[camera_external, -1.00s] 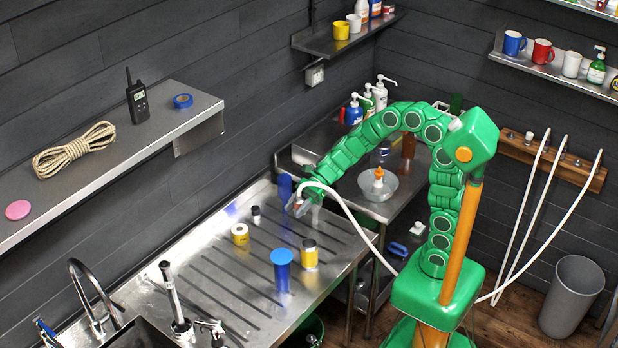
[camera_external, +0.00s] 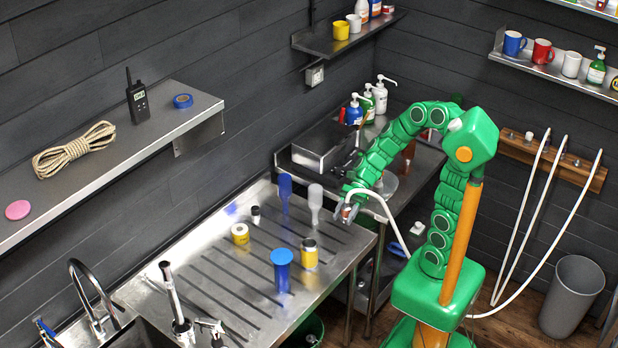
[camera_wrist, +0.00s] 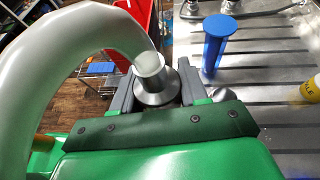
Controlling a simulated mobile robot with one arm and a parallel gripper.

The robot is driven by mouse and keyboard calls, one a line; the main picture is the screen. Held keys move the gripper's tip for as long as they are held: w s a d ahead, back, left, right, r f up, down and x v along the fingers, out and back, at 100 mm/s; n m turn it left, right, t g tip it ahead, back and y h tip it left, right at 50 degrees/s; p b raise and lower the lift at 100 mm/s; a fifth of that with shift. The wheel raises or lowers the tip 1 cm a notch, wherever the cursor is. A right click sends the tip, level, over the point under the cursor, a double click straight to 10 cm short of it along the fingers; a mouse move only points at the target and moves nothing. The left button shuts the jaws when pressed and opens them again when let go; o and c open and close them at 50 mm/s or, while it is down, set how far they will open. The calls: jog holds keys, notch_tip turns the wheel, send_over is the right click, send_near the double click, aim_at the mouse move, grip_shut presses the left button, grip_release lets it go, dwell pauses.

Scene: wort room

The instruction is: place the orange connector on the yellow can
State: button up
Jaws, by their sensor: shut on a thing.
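My gripper (camera_external: 346,214) is shut on the end fitting of a white hose, above the right edge of the steel drainboard. A small orange-red patch, likely the orange connector (camera_external: 347,211), shows between the jaws. In the wrist view my gripper (camera_wrist: 157,86) grips a grey flanged fitting (camera_wrist: 157,94) under the hose's white cuff; no orange shows there. A short yellow can (camera_external: 240,234) stands on the drainboard, left of my gripper. A yellow labelled thing (camera_wrist: 307,92) shows at the wrist view's right edge.
A blue flanged post (camera_external: 281,258) stands beside the taller can. A blue upright thing (camera_external: 285,187), a pale bottle-like thing (camera_external: 315,199) and a small dark-capped bottle (camera_external: 255,214) stand behind. The white hose (camera_external: 388,217) loops back to my base. The ridged drainboard's left-front area is clear.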

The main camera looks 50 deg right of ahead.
jog(key=w+a+f, duration=0.4)
jog(key=w, duration=0.3)
send_over(307, 245)
jog(key=s, duration=0.1)
jog(key=f, duration=0.4)
jog(key=shift+s+d, duration=0.1)
jog(key=shift+d, duration=0.2)
jog(key=shift+w+a+f, duration=0.3)
jog(key=shift+w+f, duration=0.2)
jog(key=shift+f, duration=1.8)
jog(key=shift+f, duration=0.15)
jog(key=o, duration=1.1)
jog(key=shift+o, duration=0.2)
